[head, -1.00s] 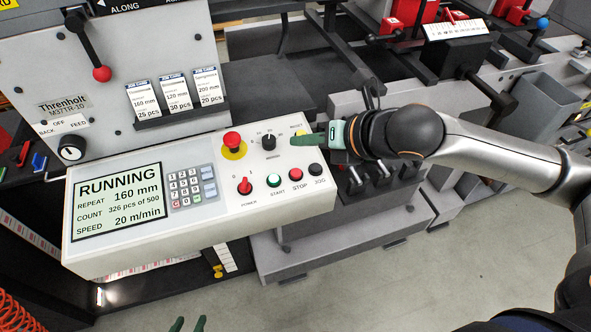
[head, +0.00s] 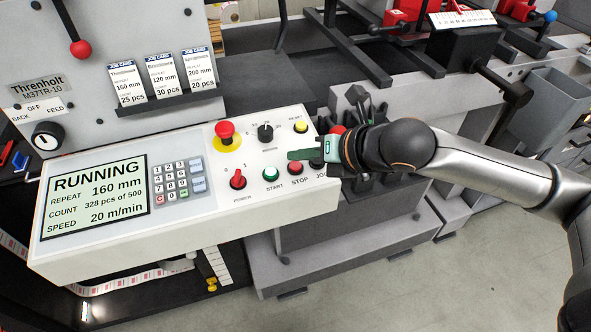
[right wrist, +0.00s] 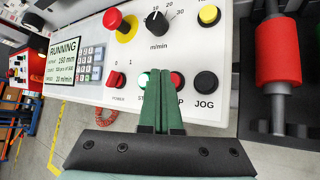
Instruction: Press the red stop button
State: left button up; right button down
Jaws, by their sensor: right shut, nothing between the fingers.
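The red stop button (head: 295,168) is a small round button above the STOP label on the white control panel (head: 120,232). It stands between the green START button (head: 271,174) and the black JOG button (head: 317,163). In the right wrist view the stop button (right wrist: 178,80) is partly covered by my green fingers. My right gripper (head: 290,155) is shut and empty. Its fingertips appear just behind the stop button in the head view; whether they touch the panel cannot be told. My left gripper is out of view.
A red mushroom button (head: 225,130) on a yellow disc, a black speed knob (head: 265,132), a yellow RESET button (head: 300,127) and a red power switch (head: 237,179) share the panel. The display (head: 97,197) reads RUNNING, 328 of 500.

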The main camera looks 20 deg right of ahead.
jog(key=shift+f, duration=0.1)
dwell(1.5)
jog(key=shift+f, duration=0.15)
dwell(0.3)
jog(key=shift+w+f, duration=0.1)
jog(key=shift+f, duration=0.15)
jog(key=shift+f, duration=0.55)
dwell(0.8)
jog(key=shift+r, duration=0.1)
jog(key=shift+r+p, duration=0.85)
jog(key=shift+p, duration=0.5)
